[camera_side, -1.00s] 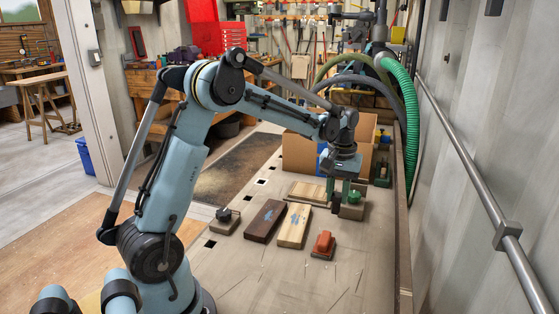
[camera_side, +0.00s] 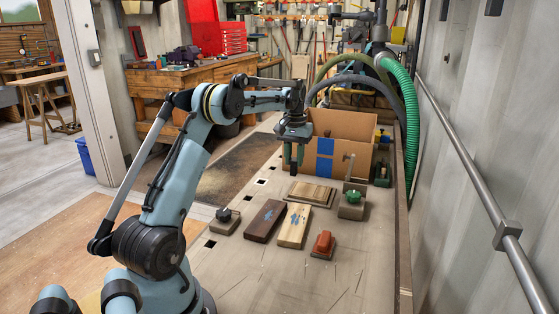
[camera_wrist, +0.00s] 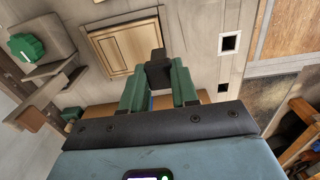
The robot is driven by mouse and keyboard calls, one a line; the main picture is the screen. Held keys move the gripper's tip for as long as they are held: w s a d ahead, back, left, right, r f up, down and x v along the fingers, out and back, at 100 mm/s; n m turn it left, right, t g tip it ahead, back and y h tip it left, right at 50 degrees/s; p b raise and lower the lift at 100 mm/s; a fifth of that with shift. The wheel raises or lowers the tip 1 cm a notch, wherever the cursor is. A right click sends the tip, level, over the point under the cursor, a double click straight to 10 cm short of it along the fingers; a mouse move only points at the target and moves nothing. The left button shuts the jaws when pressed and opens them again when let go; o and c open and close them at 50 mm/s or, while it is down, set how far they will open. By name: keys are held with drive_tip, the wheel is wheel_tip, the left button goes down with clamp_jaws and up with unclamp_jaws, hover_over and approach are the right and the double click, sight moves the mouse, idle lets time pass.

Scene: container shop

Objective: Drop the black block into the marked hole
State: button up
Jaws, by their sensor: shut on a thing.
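My gripper (camera_side: 293,160) hangs above the far left part of the bench, with its green fingers pointing down. In the wrist view my gripper (camera_wrist: 159,85) is shut on the black block (camera_wrist: 159,70), which sits between the fingertips. A dark square hole with a white border (camera_wrist: 229,43) lies right of the block in the wrist view. In the side view a pale-marked hole (camera_side: 261,182) lies near the bench's left edge, below and left of my gripper.
A plain dark hole (camera_side: 210,244) lies nearer the front. A wooden panel (camera_side: 311,193), a dark plank (camera_side: 265,220), a light plank (camera_side: 294,226), an orange-handled block (camera_side: 323,244) and a green-knobbed fixture (camera_side: 352,203) stand on the bench. A cardboard box (camera_side: 350,130) stands behind.

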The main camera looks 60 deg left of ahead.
drive_tip(key=s+a, duration=0.7)
drive_tip(key=a, duration=0.4)
drive_tip(key=shift+w+f, duration=0.2)
drive_tip(key=shift+f, duration=2.5)
drive_tip(key=shift+f, duration=1.9)
idle(0.3)
drive_tip(key=o, duration=1.1)
drive_tip(key=shift+c, duration=0.2)
drive_tip(key=shift+r, duration=0.1)
wheel_tip(320, 180, up, 7)
